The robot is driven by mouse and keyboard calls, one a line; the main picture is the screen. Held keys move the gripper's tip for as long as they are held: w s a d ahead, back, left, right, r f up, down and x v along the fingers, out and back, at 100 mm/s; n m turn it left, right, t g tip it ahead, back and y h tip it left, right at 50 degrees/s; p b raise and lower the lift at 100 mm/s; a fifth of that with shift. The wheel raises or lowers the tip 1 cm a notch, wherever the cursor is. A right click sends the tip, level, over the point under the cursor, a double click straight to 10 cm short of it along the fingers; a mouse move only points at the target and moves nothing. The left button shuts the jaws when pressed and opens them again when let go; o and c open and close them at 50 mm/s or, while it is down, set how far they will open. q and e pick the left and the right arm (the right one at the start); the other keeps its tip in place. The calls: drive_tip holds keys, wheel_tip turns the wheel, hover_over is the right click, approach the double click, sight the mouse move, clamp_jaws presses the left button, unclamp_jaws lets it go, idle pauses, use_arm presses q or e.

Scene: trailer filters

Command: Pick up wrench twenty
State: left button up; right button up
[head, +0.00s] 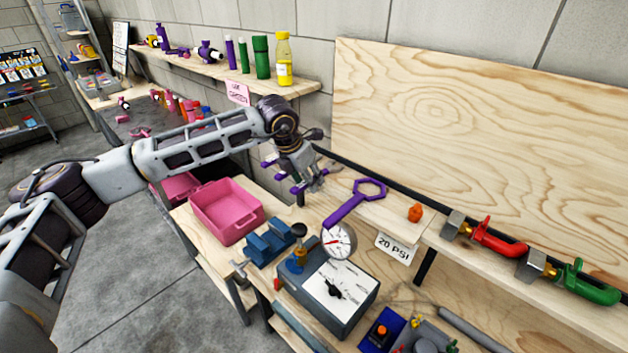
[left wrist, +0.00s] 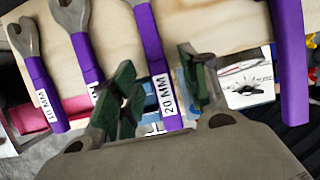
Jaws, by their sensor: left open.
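Wrench twenty, with a purple handle and a white "20 MM" label, shows in the left wrist view (left wrist: 151,40). It lies on the wooden shelf (left wrist: 115,35), its handle passing between my fingers in the picture. My left gripper (left wrist: 160,72) is open, its green-padded fingers on either side of that handle; I cannot tell whether they touch it. In the head view my left gripper (head: 312,182) is over the shelf's left end, largely covering the wrenches there. My right gripper is not in view.
Other purple-handled wrenches lie left of wrench twenty, one marked 10 MM (left wrist: 45,95). A large purple ring wrench (head: 345,207) lies to the right. Below are a pink bin (head: 228,210), a blue vise (head: 268,243) and a gauge box (head: 330,290). A wall stands behind.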

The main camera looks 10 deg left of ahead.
use_arm(q)
drive_tip(key=shift+f, duration=0.1)
drive_tip(key=shift+c, duration=0.4)
idle(0.3)
clamp_jaws()
